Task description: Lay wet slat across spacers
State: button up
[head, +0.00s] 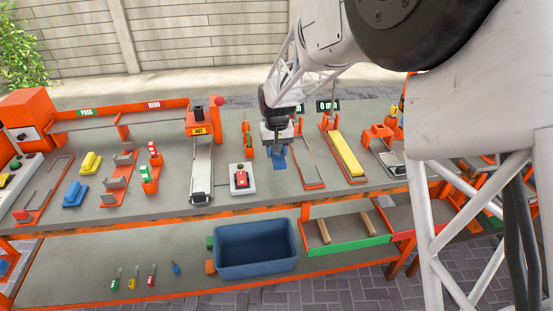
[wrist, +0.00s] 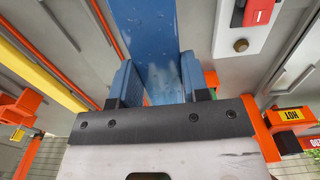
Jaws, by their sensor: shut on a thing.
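My gripper (head: 277,152) is above the upper bench, near its middle in the head view. In the wrist view its two blue fingers (wrist: 157,82) are shut on a blue slat (wrist: 148,38) with pale specks like water drops. The slat runs away from the jaws past the top of that view, so its far end is hidden. Two wooden bars, which look like the spacers, lie apart on the lower shelf: a left one (head: 323,232) and a right one (head: 369,222). They are in a tray with a green front edge (head: 350,244).
A blue bin (head: 257,269) stands left of the spacer tray on the lower shelf. A yellow slat (head: 347,154) lies in an orange holder right of my gripper. A red button box (head: 241,179) and a machine marked HOT (head: 199,130) are to its left.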

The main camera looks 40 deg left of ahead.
jog(key=shift+r, duration=0.45)
dwell(0.4)
jog(key=shift+w+d+f+n, duration=0.15)
jog(key=shift+w+d+n, duration=0.3)
jog(key=shift+d, duration=0.25)
jog(key=w+d+n, duration=0.1)
jog(key=d+n, duration=0.1)
jog(key=d, duration=0.1)
jog(key=w+d+f+n, duration=0.1)
jog(key=w+d+n, duration=0.1)
jog(key=d, duration=0.2)
jog(key=w+d+f+n, duration=0.1)
jog(key=w+d+n, duration=0.1)
jog(key=d, duration=0.1)
jog(key=shift+d+f, duration=0.15)
jog(key=shift+d, duration=0.05)
jog(key=w+d+n, duration=0.1)
jog(key=d+n, duration=0.1)
jog(key=d, duration=0.1)
jog(key=w+d+f+n, duration=0.1)
jog(key=d+n, duration=0.1)
jog(key=d, duration=0.1)
jog(key=w+d+f+n, duration=0.1)
jog(key=d+n, duration=0.1)
jog(key=d, duration=0.2)
jog(key=shift+f, duration=0.1)
jog(key=d+f+n, duration=0.5)
jog(key=d+f, duration=0.1)
jog(key=d, duration=0.3)
jog(key=shift+s+d, duration=0.4)
